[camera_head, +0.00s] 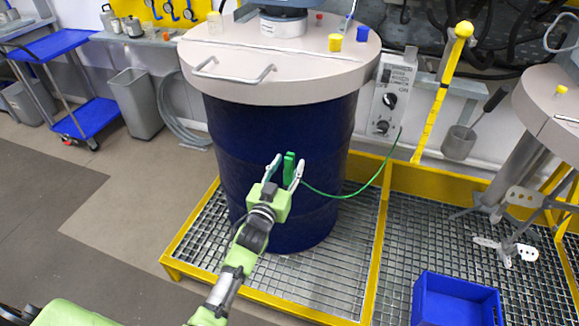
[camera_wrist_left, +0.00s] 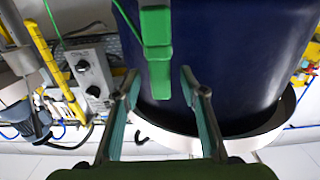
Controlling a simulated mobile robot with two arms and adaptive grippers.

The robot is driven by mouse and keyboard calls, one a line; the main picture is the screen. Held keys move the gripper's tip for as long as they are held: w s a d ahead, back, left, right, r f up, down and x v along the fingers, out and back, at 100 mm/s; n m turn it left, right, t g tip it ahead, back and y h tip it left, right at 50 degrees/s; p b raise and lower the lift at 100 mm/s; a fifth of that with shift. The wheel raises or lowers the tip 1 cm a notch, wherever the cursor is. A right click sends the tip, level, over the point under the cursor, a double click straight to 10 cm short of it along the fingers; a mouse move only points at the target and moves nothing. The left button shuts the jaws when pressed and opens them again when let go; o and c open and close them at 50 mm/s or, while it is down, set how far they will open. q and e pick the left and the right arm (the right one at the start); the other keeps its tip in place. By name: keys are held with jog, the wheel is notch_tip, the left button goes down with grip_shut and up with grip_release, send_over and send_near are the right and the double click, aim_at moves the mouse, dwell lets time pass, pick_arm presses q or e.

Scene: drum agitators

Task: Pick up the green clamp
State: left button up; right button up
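The green clamp (camera_head: 289,168) hangs against the side of the dark blue drum (camera_head: 280,130). A thin green cable (camera_head: 345,196) runs from it to the right, up to the grey control box. My left gripper (camera_head: 285,172) is open in front of the drum, with its fingers on either side of the clamp. In the left wrist view, the clamp (camera_wrist_left: 158,55) lies between the two spread fingertips, its lower end at about their level. Gaps show on both sides, so the fingers do not grip it. My right gripper is not in view.
The drum stands on a metal grating with a yellow frame (camera_head: 377,250). The grey control box (camera_head: 392,95) is right of the drum. A blue crate (camera_head: 455,300) sits front right. A blue cart (camera_head: 85,115) and grey bin (camera_head: 137,103) stand left. The front-left floor is clear.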

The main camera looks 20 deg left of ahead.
pick_arm(q)
jog(key=shift+w+f, duration=0.1)
jog(key=shift+w, duration=0.85)
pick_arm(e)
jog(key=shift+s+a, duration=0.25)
pick_arm(q)
grip_shut()
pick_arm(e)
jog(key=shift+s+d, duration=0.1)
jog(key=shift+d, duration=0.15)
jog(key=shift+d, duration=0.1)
pick_arm(q)
jog(key=shift+r, duration=0.2)
